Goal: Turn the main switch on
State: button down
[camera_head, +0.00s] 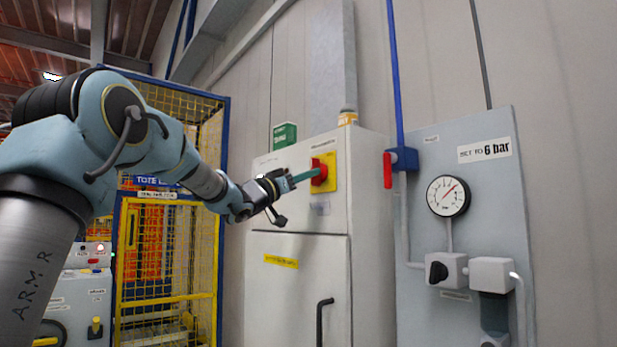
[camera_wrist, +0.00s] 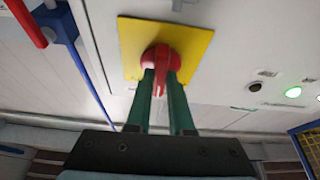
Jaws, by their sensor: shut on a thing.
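The main switch is a red rotary knob (camera_head: 319,172) on a yellow square plate (camera_head: 332,172), on the upper front of a pale grey cabinet (camera_head: 297,216). In the wrist view the red knob (camera_wrist: 160,62) sits at the middle of the yellow plate (camera_wrist: 190,45). My gripper (camera_head: 312,174) reaches the knob from the left in the head view. Its two green fingers (camera_wrist: 161,88) are shut on the knob's handle, one on each side. The fingers partly cover the handle.
Right of the cabinet, a grey panel (camera_head: 470,155) carries a pressure gauge (camera_head: 448,196), a black knob (camera_head: 438,271) and a red-handled valve (camera_head: 388,170). A yellow mesh cage (camera_head: 170,250) stands left of the cabinet. A black door handle (camera_head: 320,318) sits below the switch. Indicator lamps (camera_wrist: 293,92) show beside the plate in the wrist view.

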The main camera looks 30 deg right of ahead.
jog(key=shift+m, duration=0.5)
jog(key=c, duration=0.8)
grip_release()
jog(key=shift+a+f, duration=0.1)
jog(key=b+v, duration=0.2)
jog(key=v, duration=0.8)
jog(key=shift+a+b, duration=0.25)
jog(key=shift+b, duration=0.05)
jog(key=shift+f, duration=0.1)
